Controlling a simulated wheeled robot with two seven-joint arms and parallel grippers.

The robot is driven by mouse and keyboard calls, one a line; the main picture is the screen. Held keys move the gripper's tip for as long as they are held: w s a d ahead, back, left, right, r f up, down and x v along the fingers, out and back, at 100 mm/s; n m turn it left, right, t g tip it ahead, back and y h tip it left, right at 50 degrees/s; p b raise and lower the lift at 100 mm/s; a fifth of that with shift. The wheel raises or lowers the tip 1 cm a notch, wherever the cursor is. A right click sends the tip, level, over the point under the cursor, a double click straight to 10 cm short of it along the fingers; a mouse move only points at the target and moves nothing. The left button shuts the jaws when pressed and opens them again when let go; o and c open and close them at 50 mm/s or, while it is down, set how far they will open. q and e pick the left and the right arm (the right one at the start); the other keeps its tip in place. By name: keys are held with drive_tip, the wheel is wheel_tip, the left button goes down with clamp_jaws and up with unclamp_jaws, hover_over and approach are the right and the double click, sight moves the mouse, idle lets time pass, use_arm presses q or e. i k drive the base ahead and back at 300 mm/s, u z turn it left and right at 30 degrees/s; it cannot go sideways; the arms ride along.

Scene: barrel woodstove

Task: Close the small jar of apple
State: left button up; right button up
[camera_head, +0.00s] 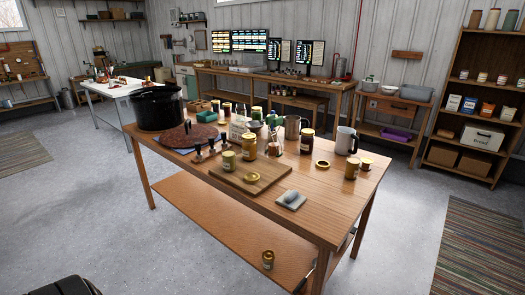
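Several small jars stand on the wooden table (345,205); labels are too small to read, so I cannot tell which holds apple. A greenish jar (229,161) and a jar with yellowish contents (249,147) stand at the cutting board (225,178). A loose gold lid (251,177) lies on the board's front part. A gold ring or lid (322,164) lies farther right. Near it stand a gold-brown jar (352,169) and a smaller jar (365,164). A taller dark jar (306,141) stands behind. Neither of my grippers is in view.
A large black pot (157,107) stands at the table's back left. A grey pad (291,200) lies near the front edge. Another jar (268,259) stands on the lower shelf. Floor in front is clear.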

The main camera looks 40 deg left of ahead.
sight(229, 161)
drive_tip(key=u, duration=1.45)
